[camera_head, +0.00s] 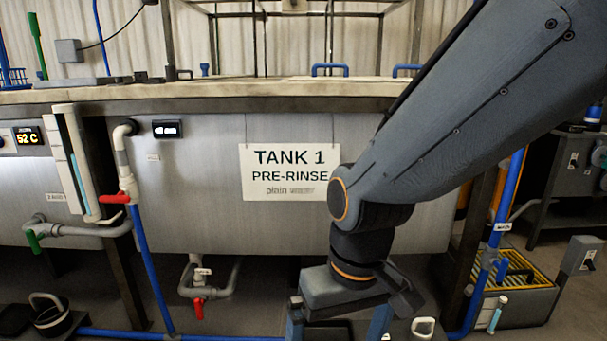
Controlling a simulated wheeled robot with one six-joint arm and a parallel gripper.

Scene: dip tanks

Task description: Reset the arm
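My arm comes in from the upper right of the head view and reaches down in front of the tank. My gripper (338,326) hangs at the bottom centre and points down. Its two blue fingers stand wide apart, and I see nothing clearly held between them. The fingertips run down to the picture's lower edge, so their ends are cut off. The gripper is in front of and below the white sign (290,172) reading "TANK 1 PRE-RINSE". My forearm covers the tank front to the right of the sign.
The grey tank (215,215) spans the view under a worn ledge (230,103). Pipes with a red-handled valve (122,197) and a blue pipe (150,265) stand at left. A drain pipe (193,275) hangs below. A yellow-grated bin (520,300) stands at lower right.

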